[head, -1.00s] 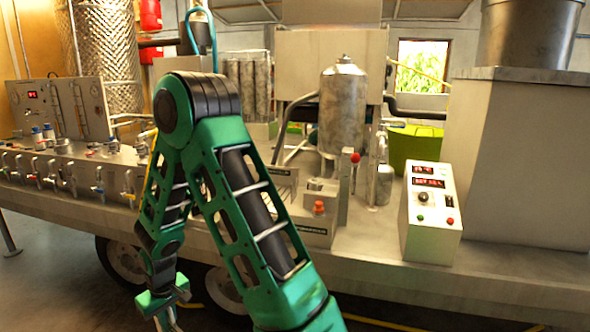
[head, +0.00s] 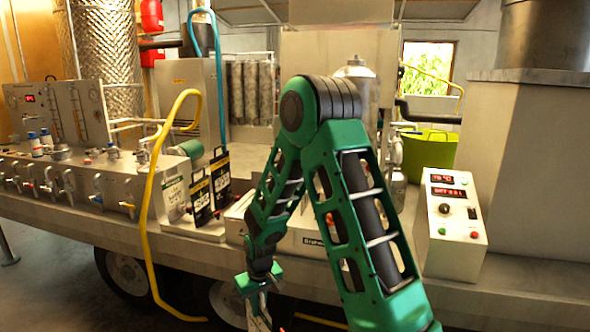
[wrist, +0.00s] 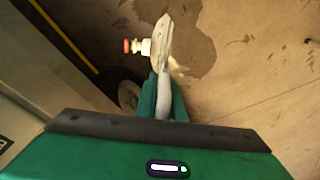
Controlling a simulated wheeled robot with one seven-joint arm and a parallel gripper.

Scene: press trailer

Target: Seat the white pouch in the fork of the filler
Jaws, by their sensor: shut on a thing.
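My gripper (head: 257,302) hangs low in front of the trailer's edge in the head view. In the wrist view its fingers (wrist: 165,98) are shut on a pale pouch, which I take as the white pouch (wrist: 163,45), seen nearly edge-on over the floor. Its spout with a red cap points left. In the head view only a sliver of it shows at the bottom edge. The filler, with its metal tank (head: 358,72), stands on the deck behind my arm. My arm covers most of its front, and I cannot make out the fork.
Black pouches (head: 221,178) and a white-and-green pouch (head: 174,198) stand on the deck left of my arm. A yellow hose (head: 148,215) loops over the edge. A control box (head: 455,222) and green tub (head: 428,153) are to the right. The trailer edge runs across.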

